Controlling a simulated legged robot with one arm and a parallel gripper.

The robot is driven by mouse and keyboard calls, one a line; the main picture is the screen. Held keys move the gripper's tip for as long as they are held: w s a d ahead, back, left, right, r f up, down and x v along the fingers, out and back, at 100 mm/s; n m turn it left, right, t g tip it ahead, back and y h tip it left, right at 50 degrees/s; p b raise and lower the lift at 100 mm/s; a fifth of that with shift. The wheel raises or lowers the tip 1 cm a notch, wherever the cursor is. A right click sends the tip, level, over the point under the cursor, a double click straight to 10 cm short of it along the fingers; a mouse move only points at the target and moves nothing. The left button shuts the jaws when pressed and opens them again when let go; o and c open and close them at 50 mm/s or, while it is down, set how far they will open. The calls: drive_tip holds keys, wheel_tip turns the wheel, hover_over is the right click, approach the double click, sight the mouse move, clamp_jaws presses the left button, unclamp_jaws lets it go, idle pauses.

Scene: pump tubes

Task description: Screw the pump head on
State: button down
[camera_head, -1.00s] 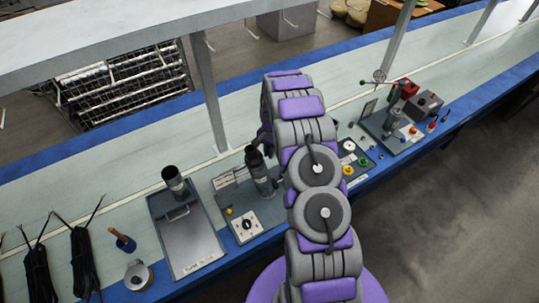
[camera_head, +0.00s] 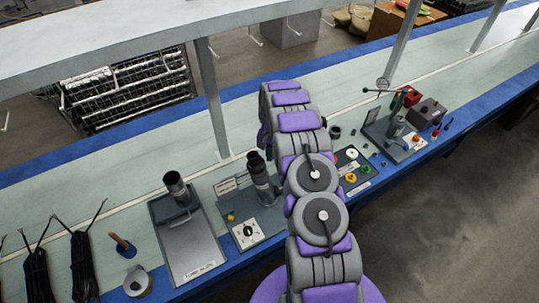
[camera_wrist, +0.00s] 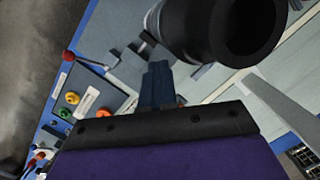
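An upright dark tube (camera_head: 262,181) with a black top stands in a grey fixture left of my arm in the head view. In the wrist view a large black hollow cylinder (camera_wrist: 238,30) with its open end toward the camera fills the upper right, close beyond my gripper. I cannot tell whether this black piece is a separate pump head or the tube's own top. My gripper (camera_wrist: 159,67) shows at the lower middle of the wrist view, its dark fingers close together with nothing seen between them. In the head view my arm hides the gripper.
A second dark-topped tube (camera_head: 176,187) stands on a grey tray at left. A panel with coloured buttons (camera_head: 352,165) lies right of my arm, partly hidden. A press-like device (camera_head: 394,132) stands farther right. Black cable bundles (camera_head: 82,262) lie at far left. The back of the bench is clear.

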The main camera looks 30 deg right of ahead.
idle(0.4)
drive_tip(key=s+m, duration=0.1)
drive_tip(key=s+m+t, duration=0.1)
drive_tip(key=m, duration=0.1)
drive_tip(key=shift+a+r, duration=0.1)
drive_tip(key=shift+r, duration=0.05)
drive_tip(key=shift+p, duration=0.3)
drive_tip(key=s+m, duration=0.1)
drive_tip(key=m, duration=0.1)
drive_tip(key=s+m+p, duration=0.1)
drive_tip(key=shift+a+m+t+p, duration=0.3)
drive_tip(key=shift+a+m+t, duration=0.05)
drive_tip(key=shift+m+t, duration=0.05)
drive_tip(key=shift+w, duration=0.1)
